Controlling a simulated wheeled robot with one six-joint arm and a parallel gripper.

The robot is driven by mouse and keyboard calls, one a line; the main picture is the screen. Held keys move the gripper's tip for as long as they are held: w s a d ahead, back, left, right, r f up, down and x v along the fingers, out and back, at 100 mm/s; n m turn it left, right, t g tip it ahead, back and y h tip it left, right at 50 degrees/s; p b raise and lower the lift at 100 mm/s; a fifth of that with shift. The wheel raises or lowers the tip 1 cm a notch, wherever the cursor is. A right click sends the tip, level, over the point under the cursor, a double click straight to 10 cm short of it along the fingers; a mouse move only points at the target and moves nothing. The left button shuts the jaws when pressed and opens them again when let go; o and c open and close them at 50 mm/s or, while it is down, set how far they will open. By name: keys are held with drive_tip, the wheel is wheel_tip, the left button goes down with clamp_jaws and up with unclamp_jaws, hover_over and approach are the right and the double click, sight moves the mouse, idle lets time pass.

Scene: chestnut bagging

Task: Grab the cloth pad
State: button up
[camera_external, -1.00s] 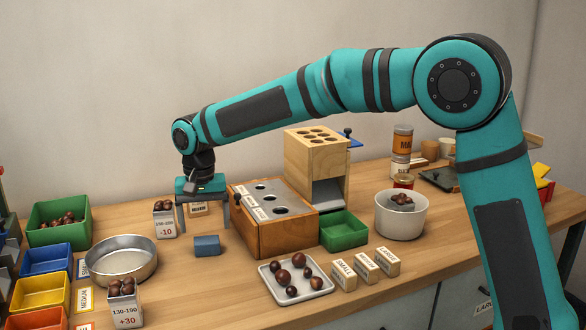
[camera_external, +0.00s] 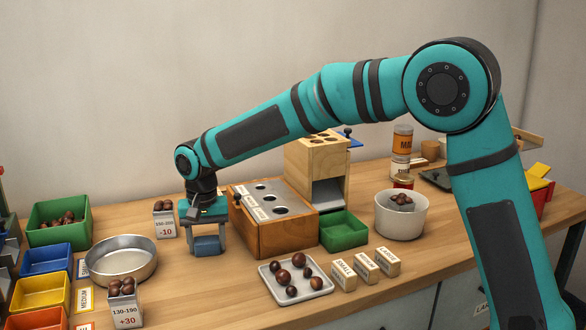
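The wooden box (camera_external: 285,240) stands close to the right of my gripper. A card holder with chestnuts (camera_external: 164,225) is close on the left. A round metal pan (camera_external: 122,277) is further left. A tray with chestnuts (camera_external: 313,291) lies at front right. Table in front of the pad is clear.

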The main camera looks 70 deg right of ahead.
drive_tip(key=shift+c, duration=1.3)
